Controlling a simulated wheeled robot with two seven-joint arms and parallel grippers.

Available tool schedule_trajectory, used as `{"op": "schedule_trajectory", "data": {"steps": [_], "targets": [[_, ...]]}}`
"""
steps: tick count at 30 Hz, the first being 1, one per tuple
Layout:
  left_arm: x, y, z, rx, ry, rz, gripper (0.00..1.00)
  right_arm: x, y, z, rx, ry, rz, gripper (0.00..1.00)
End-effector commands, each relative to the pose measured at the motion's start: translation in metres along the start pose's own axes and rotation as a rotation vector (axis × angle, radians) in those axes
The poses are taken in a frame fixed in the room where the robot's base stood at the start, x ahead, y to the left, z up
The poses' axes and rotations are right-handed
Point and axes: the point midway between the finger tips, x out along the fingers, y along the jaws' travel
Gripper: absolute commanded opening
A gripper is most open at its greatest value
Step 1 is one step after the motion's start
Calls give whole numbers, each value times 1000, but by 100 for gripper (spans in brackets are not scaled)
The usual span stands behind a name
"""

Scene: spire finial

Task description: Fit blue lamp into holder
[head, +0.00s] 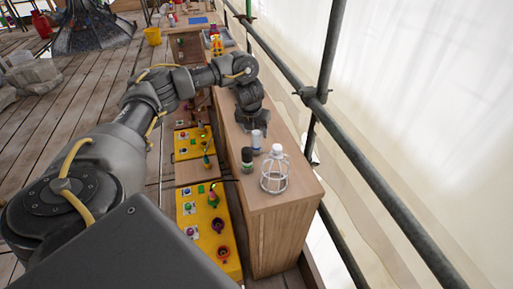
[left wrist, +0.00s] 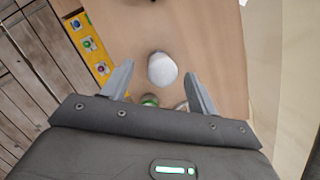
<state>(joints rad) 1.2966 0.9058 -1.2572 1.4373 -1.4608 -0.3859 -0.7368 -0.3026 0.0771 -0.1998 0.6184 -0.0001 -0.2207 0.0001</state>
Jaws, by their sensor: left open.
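My left gripper (head: 253,127) points down over the wooden bench top, and its jaws are open and empty. In the left wrist view its fingers (left wrist: 158,82) spread to either side of a white-topped cylinder (left wrist: 162,68), seen from above. That pale cylinder (head: 257,141) stands just below the gripper in the head view. Yellow panels (head: 209,258) beside the bench carry several small coloured lamps and sockets. One panel (left wrist: 73,28) also shows in the left wrist view. The lamps are too small to tell which is the blue lamp or its holder. My right gripper is out of view.
A dark bottle with a green band (head: 247,160) and a white wire-caged lantern (head: 274,172) stand close together on the bench (head: 285,199). Scaffold rails (head: 345,137) run along the right. A yellow bucket (head: 152,37) stands on the plank floor farther back.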

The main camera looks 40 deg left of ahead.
Motion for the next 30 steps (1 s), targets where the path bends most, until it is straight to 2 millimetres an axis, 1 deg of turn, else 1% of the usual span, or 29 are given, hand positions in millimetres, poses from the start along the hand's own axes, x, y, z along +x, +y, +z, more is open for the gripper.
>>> {"op": "schedule_trajectory", "data": {"steps": [1,8,11,15,18,21,27,29,30], "targets": [[6,0,-1,-2,2,-1,59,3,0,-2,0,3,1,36],[11,-1,-1,-1,0,-1,59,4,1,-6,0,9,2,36],[25,-2,-4,-3,4,-1,59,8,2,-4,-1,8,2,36],[48,-4,-6,-4,3,-2,59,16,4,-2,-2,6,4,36],[57,-4,-5,-4,1,-2,59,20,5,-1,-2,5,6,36],[60,-4,-4,-2,1,-2,59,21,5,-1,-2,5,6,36],[60,-3,-4,-1,0,-1,59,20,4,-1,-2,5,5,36],[60,-3,-4,-2,0,-1,53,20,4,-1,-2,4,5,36],[60,-3,-4,-1,0,-1,48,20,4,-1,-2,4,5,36]]}}
